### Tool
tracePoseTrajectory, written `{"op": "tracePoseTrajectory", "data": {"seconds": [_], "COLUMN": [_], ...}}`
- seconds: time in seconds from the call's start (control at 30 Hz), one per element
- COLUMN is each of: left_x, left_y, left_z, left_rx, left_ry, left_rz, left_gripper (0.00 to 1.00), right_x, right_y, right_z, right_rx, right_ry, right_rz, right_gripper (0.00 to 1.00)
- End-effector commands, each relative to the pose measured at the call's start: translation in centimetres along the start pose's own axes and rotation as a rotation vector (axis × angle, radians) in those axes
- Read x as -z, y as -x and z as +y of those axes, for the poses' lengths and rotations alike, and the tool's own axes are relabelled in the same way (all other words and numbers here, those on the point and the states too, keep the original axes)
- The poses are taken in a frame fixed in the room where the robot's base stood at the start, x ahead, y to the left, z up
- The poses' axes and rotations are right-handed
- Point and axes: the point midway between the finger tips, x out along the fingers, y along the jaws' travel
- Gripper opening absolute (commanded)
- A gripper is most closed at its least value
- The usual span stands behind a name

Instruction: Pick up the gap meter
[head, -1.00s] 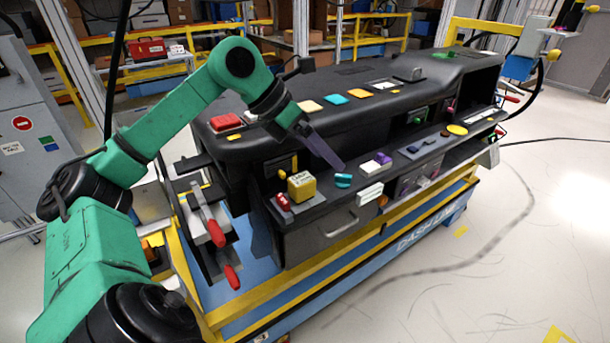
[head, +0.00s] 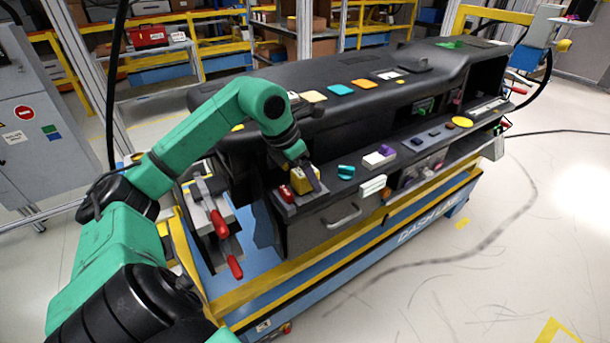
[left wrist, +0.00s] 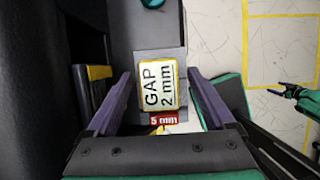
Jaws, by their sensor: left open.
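The gap meter (head: 299,184) is a yellow block on the left end of the dashboard's front ledge. In the left wrist view the gap meter (left wrist: 157,85) shows a white face reading "GAP 2 mm", with a red "5 mm" label below it. My left gripper (head: 309,178) is at the gap meter and partly hides it in the head view. In the left wrist view my left gripper (left wrist: 159,76) is open, one finger on each side of the block, with gaps visible. My right gripper (left wrist: 291,92) seems to show small at the right edge there; its jaws are unclear.
The dark dashboard module (head: 340,105) rises behind the ledge. A teal knob (head: 346,172) and a white block with a purple top (head: 379,157) stand right of the gap meter. Red-handled clamps (head: 228,245) are at the left end. Open floor lies to the right.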

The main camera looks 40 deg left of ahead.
Motion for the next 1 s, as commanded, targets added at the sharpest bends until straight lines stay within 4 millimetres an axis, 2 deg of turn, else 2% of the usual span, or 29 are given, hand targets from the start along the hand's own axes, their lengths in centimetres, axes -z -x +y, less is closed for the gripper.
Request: {"op": "tracePoseTrajectory", "data": {"seconds": [0.17,0.3,0.4,0.77,0.87,1.0], "left_x": [0.0,0.0,0.0,-0.3,-0.8,-2.1], "left_y": [-0.1,-0.1,-0.1,0.5,1.7,4.8], "left_z": [0.0,0.0,0.0,0.0,0.1,0.1], "left_rx": [-0.001,-0.001,-0.001,-0.002,-0.003,-0.004], "left_ry": [0.0,0.0,0.0,-0.001,-0.001,0.0], "left_rz": [0.0,0.0,0.0,-0.003,-0.005,-0.01], "left_gripper": [0.88,0.34,0.0,0.0,0.0,0.0], "right_x": [0.2,0.3,0.3,0.3,0.3,0.3], "right_y": [-0.1,-0.1,-0.1,0.0,0.1,0.9], "right_z": [-0.4,-0.7,-0.7,-0.6,-0.4,-0.3], "right_rx": [0.005,0.01,0.01,0.008,0.006,0.004], "right_ry": [0.0,-0.001,-0.001,0.0,0.0,0.0], "right_rz": [0.003,0.005,0.005,0.005,0.005,0.005], "right_gripper": [0.86,0.86,0.86,0.86,0.86,0.86]}}
